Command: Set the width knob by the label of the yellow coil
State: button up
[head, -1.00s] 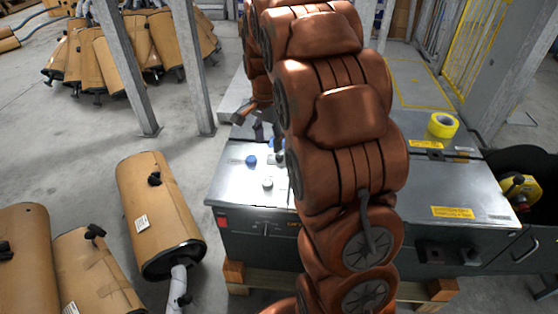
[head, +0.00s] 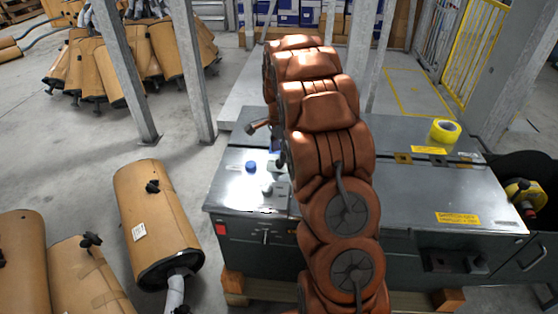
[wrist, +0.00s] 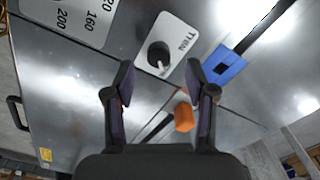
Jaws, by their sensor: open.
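The yellow coil (head: 445,131) lies on the right rear of the grey machine top (head: 400,185); I cannot read any label on it. In the wrist view, a black knob (wrist: 159,55) with a pale pointer mark sits on a white plate (wrist: 176,36) whose lettering is not clearly legible. A second plate (wrist: 75,15) shows 160 and 200; its knob is out of frame. I cannot tell which knob is the width knob. My gripper (wrist: 160,66) is open and empty, its fingers on either side of the black knob in the picture. In the head view my arm hides most of it.
A blue part (wrist: 226,67) and an orange part (wrist: 184,116) are near the fingers. Small knobs, one blue (head: 251,167), stand on the machine's left end. Yellow stickers (head: 457,218) mark its top. Tan mufflers (head: 155,222) lie on the floor at left.

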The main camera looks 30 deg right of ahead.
jog(key=shift+f, duration=2)
jog(key=shift+c, duration=0.2)
jog(key=c, duration=1)
jog(key=shift+a, duration=0.15)
grip_shut()
